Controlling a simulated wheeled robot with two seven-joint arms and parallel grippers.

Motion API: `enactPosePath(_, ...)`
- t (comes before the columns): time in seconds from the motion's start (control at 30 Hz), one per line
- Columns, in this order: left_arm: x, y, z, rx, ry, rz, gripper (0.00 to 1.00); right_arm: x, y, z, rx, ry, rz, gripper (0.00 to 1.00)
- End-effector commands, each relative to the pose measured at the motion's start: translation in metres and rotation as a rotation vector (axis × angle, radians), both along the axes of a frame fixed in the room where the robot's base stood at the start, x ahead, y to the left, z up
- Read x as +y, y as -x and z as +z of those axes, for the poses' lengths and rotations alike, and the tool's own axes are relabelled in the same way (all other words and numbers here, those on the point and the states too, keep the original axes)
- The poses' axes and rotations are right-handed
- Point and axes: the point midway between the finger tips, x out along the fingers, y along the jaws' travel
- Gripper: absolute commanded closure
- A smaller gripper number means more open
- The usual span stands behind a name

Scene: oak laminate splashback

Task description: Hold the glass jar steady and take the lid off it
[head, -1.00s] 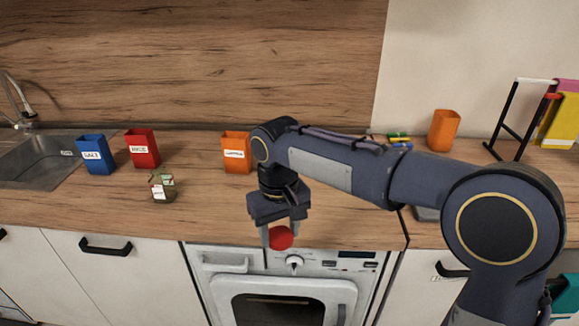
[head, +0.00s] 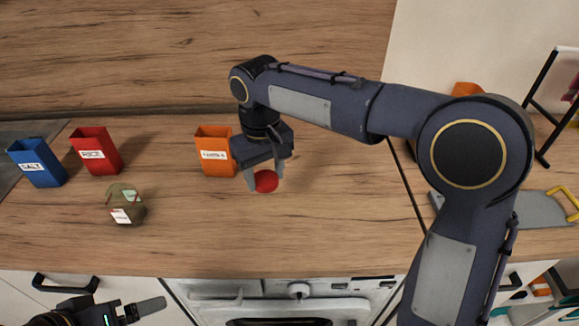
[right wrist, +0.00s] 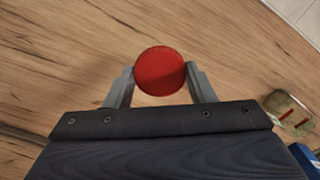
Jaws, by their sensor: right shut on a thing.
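My right gripper (head: 265,183) is shut on the round red lid (head: 266,181), above the counter in front of the orange box. In the right wrist view the lid (right wrist: 160,71) sits between the two fingers.
Blue salt (head: 37,164), red rice (head: 96,153) and orange (head: 214,154) boxes stand behind the jar. A grey board (head: 545,211) lies at the right, near a black rack (head: 548,100). The counter between jar and right gripper is clear.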

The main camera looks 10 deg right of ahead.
Motion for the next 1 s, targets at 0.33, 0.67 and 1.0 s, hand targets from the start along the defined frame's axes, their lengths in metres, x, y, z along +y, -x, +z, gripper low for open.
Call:
enactPosePath(0.33, 0.000, 0.000, 0.014, 0.000, 0.000, 0.000, 0.06, -0.063, -0.056, -0.043, 0.005, 0.002, -0.006, 0.78)
enactPosePath(0.67, 0.000, 0.000, 0.019, 0.000, 0.000, 0.000, 0.06, -0.085, -0.078, -0.082, -0.001, 0.000, -0.001, 0.78)
enactPosePath(1.0, 0.000, 0.000, 0.022, 0.000, 0.000, 0.000, 0.06, -0.092, -0.083, -0.121, 0.001, 0.000, 0.000, 0.78)
